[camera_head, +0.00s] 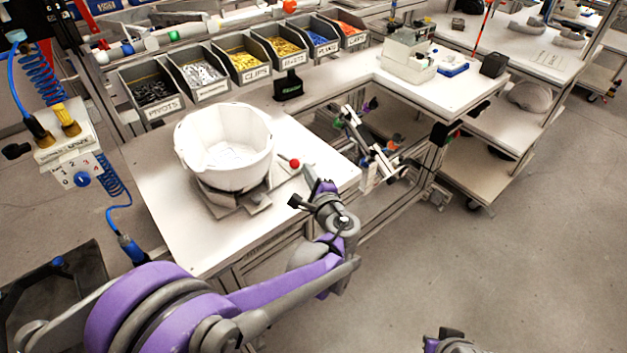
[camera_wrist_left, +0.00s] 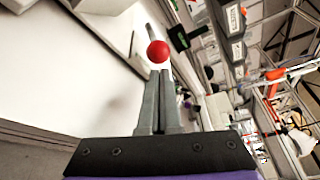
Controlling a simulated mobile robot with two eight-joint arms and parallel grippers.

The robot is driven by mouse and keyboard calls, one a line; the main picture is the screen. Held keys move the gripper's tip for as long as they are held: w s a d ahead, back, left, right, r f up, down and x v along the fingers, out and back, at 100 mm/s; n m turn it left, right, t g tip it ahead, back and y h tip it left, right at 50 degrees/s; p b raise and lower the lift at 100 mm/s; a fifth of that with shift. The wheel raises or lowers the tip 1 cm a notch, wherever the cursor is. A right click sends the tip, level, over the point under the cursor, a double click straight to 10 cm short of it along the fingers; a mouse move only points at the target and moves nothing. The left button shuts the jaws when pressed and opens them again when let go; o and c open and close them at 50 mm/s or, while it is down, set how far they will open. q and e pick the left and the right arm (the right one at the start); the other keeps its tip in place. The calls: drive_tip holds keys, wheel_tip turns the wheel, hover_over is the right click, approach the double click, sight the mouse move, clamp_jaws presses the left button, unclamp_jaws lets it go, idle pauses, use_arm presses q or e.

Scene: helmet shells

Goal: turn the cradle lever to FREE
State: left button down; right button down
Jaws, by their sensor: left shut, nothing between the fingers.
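The white helmet shell (camera_head: 228,145) sits open side up on the grey cradle (camera_head: 238,202) on the near white worktop. The cradle lever has a red ball knob (camera_head: 294,163) and points to the right of the shell. The red knob also shows in the left wrist view (camera_wrist_left: 158,51), just beyond the fingertips. My left gripper (camera_head: 308,172) is shut and empty, close to the right of the knob; I cannot tell whether it touches. Its fingers (camera_wrist_left: 160,76) lie together in the wrist view. No FREE marking is readable. Part of my right arm (camera_head: 446,342) shows at the bottom edge; its fingers are unclear.
Labelled bins (camera_head: 200,75) of small parts line the back of the bench. A small black holder (camera_head: 288,86) stands behind the shell. A grey-white device (camera_head: 408,55) is on the right-hand bench. The worktop's front left (camera_head: 170,220) is clear.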

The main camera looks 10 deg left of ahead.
use_arm(q)
drive_tip(key=shift+x, duration=0.9)
use_arm(e)
drive_tip(key=shift+r, duration=0.1)
use_arm(q)
drive_tip(key=shift+r, duration=0.1)
drive_tip(key=shift+s+a+r, duration=0.1)
drive_tip(key=shift+s+a, duration=0.4)
drive_tip(key=shift+s, duration=0.2)
use_arm(e)
drive_tip(key=shift+d, duration=0.1)
use_arm(q)
drive_tip(key=shift+s, duration=0.1)
